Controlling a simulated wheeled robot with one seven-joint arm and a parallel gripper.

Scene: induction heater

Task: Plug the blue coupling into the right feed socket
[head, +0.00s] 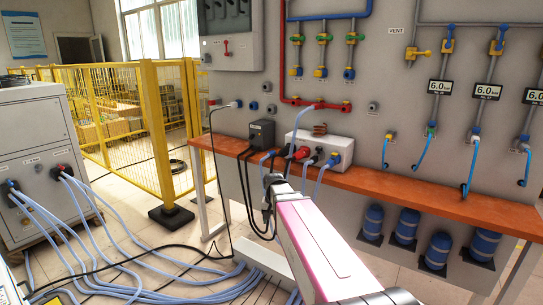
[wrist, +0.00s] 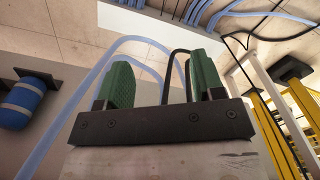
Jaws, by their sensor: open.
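My gripper (wrist: 155,85) is open in the wrist view, its two green-padded fingers apart and nothing clamped between them. In the head view its end (head: 271,188) is in front of the bench edge, below the white heater box (head: 322,151). Light blue hoses (head: 321,180) hang from this area. In the wrist view a light blue hose (wrist: 92,82) and a black cable (wrist: 172,62) pass behind the fingers.
The orange bench (head: 400,185) runs along the panel wall. A black box (head: 262,133) stands left of the heater. Blue hoses (head: 110,250) cover the floor at left, near a grey cabinet (head: 30,150). Yellow fencing (head: 155,130) stands behind. Blue cylinders (head: 406,226) are under the bench.

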